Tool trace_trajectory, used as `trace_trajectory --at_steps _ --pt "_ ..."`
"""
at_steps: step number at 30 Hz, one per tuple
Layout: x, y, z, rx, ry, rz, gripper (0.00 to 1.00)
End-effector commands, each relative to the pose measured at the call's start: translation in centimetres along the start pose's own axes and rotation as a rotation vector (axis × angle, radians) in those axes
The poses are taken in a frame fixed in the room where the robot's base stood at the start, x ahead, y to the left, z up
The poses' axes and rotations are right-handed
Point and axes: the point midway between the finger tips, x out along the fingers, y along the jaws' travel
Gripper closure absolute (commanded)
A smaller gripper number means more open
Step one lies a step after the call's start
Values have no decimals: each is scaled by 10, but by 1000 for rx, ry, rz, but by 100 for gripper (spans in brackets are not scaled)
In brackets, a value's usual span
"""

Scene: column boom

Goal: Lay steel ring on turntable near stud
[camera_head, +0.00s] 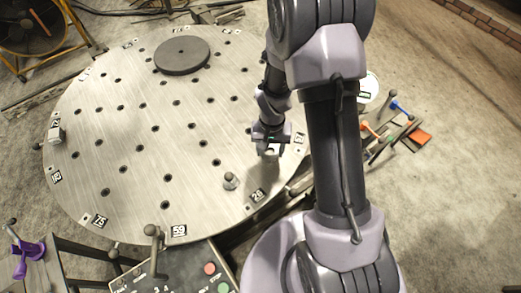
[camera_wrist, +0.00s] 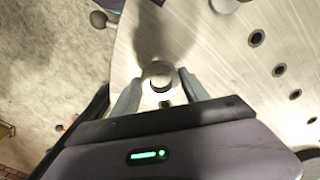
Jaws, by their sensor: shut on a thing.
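My gripper (camera_head: 271,149) is over the right part of the turntable (camera_head: 125,135), low above its surface. In the wrist view, my gripper (camera_wrist: 160,82) has its two fingers on either side of a small round grey metal piece, seemingly the steel ring (camera_wrist: 158,73). It is shut on this piece. A short grey stud (camera_head: 230,181) with a rounded top stands on the turntable, below and left of my gripper in the head view. The turntable (camera_wrist: 225,60) also shows in the wrist view.
A dark round disc (camera_head: 182,55) lies at the turntable's far side. Several dark holes and numbered tags mark the plate. A control box (camera_head: 180,272) with red and green buttons stands at the front. Tools and an orange piece (camera_head: 419,137) lie to the right.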

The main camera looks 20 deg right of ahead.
Motion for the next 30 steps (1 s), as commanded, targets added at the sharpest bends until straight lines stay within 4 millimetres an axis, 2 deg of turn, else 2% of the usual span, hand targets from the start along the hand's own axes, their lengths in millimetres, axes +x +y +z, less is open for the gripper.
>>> trace_trajectory --at_steps 3,7,10,14,24,25,28,30 --pt "5 -22 -16 -1 1 -1 100" --pt "5 -34 -24 -1 1 0 100" --pt "16 -35 -25 0 -1 0 100" --pt "41 -35 -25 1 -1 0 100" --pt "43 -35 -25 0 0 0 100" --pt "43 -35 -25 0 0 0 43" --pt "42 -35 -25 0 0 0 25" --pt "42 -35 -25 0 0 0 25"
